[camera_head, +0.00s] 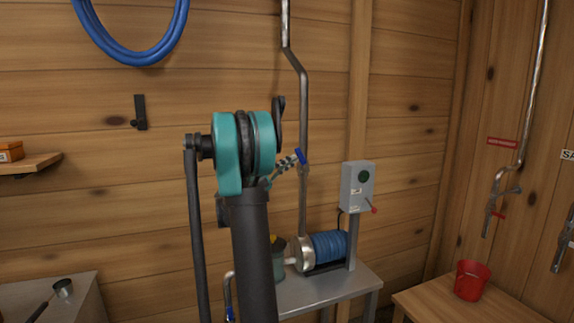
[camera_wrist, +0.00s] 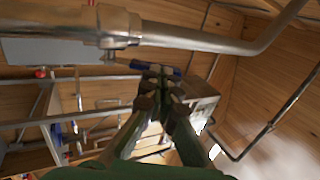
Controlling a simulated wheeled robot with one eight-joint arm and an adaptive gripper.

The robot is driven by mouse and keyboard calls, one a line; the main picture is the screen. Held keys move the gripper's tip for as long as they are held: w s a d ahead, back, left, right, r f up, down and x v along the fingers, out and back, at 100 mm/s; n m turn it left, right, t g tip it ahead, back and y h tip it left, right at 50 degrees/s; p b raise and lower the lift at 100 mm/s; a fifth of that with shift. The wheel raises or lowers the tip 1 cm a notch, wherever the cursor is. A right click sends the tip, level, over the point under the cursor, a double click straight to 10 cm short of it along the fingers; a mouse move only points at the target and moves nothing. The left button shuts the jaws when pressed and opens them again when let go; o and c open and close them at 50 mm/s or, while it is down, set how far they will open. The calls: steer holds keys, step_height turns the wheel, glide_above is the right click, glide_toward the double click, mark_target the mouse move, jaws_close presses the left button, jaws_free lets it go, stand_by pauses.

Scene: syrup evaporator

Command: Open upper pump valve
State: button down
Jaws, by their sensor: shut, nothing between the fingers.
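The upper pump valve's blue handle (camera_head: 300,157) is on the vertical metal pipe (camera_head: 304,205) above the pump. My gripper (camera_head: 287,163) reaches up to it from the left. In the wrist view my gripper (camera_wrist: 163,82) is shut with nothing between the fingers. Its fingertips are right at the blue handle (camera_wrist: 176,72), which shows just beyond and partly behind them. I cannot tell whether they touch it. The pipe (camera_wrist: 195,39) runs across the top of the wrist view. My arm hides part of the wall and pump in the head view.
The blue pump motor (camera_head: 329,245) sits on a grey table (camera_head: 320,290). A grey switch box (camera_head: 357,187) with a red lever stands beside the pipe. A red bucket (camera_head: 472,281) is on a wooden bench at right. A blue hose (camera_head: 140,57) hangs on the wall.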

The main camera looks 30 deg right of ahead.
steer(key=shift+s+d+r+y, duration=0.25)
steer(key=shift+d+r+y, duration=0.55)
steer(key=shift+d+r, duration=0.35)
steer(key=shift+a, duration=0.1)
